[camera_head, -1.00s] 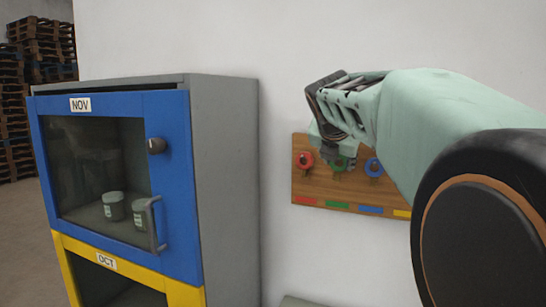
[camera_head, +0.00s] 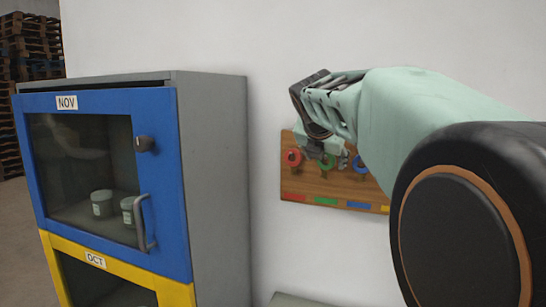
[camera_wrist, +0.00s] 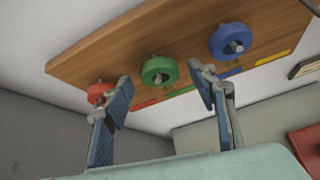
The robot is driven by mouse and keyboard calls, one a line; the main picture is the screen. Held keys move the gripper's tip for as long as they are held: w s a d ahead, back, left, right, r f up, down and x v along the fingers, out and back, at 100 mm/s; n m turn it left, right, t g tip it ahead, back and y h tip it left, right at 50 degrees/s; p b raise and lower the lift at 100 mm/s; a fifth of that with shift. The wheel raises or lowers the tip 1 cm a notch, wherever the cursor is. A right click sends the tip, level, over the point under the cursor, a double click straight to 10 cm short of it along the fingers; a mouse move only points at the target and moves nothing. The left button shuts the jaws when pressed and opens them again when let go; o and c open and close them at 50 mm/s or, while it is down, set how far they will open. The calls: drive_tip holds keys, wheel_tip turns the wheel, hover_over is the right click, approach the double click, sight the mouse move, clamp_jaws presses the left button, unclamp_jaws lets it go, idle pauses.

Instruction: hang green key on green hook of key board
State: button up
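The wooden key board (camera_head: 300,188) is on the white wall, and it fills the upper wrist view (camera_wrist: 100,62). A green ring-shaped piece (camera_wrist: 160,71) sits on it around a metal peg, between a red one (camera_wrist: 98,93) and a blue one (camera_wrist: 231,41). The green piece also shows in the head view (camera_head: 327,162), partly behind my gripper. I cannot tell key head from hook marking. My gripper (camera_wrist: 163,88) is open, with nothing between its fingers. Its fingertips lie either side of the green piece in the wrist view, apparently just off the board.
A grey cabinet (camera_head: 215,180) with a blue NOV door (camera_head: 160,225) and a yellow OCT door (camera_head: 120,272) stands left of the board. Jars are behind the blue door's glass. A red object (camera_wrist: 306,146) shows at the lower right in the wrist view. The wall between cabinet and board is clear.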

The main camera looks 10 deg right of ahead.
wheel_tip(320, 180, up, 10)
idle(0.8)
